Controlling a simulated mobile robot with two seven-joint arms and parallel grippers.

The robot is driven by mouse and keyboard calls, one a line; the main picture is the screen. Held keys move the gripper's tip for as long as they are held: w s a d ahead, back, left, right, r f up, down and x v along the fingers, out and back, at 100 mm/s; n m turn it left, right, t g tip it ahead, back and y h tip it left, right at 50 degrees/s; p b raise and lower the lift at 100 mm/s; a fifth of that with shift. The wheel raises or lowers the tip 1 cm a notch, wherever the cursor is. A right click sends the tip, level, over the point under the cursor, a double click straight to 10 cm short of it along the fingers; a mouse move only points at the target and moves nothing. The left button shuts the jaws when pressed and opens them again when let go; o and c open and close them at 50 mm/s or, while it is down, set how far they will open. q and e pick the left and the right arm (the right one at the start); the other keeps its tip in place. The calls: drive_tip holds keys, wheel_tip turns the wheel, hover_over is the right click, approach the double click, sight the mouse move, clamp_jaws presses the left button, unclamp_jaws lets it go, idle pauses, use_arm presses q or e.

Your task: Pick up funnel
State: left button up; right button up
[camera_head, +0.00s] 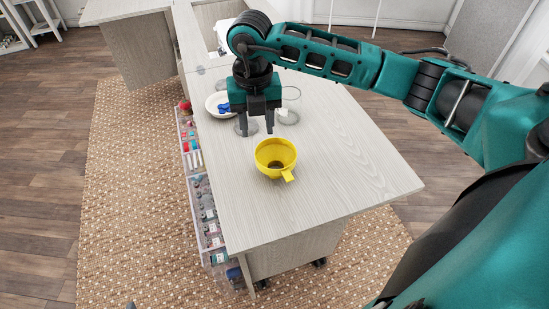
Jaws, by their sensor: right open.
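The yellow funnel (276,158) stands on the pale wood cabinet top, wide mouth up, with its tab pointing toward the front right. My right gripper (255,130) points down just behind and slightly left of the funnel. Its two dark fingers are apart with nothing between them, and they look clear of the funnel. How high the fingertips are above the top is hard to tell. My left gripper does not show.
A white plate (216,104) with blue items and clear glass containers (291,93) stand behind the gripper. Side trays of sewing supplies (208,215) hang along the cabinet's left edge. The cabinet top (350,165) right of and in front of the funnel is bare.

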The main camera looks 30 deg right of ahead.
sight(258, 157)
drive_tip(key=f, duration=1)
drive_tip(key=shift+s+a+f, duration=0.1)
drive_tip(key=shift+s+a, duration=0.05)
drive_tip(key=shift+a, duration=0.05)
drive_tip(key=shift+c, duration=0.4)
clamp_jaws()
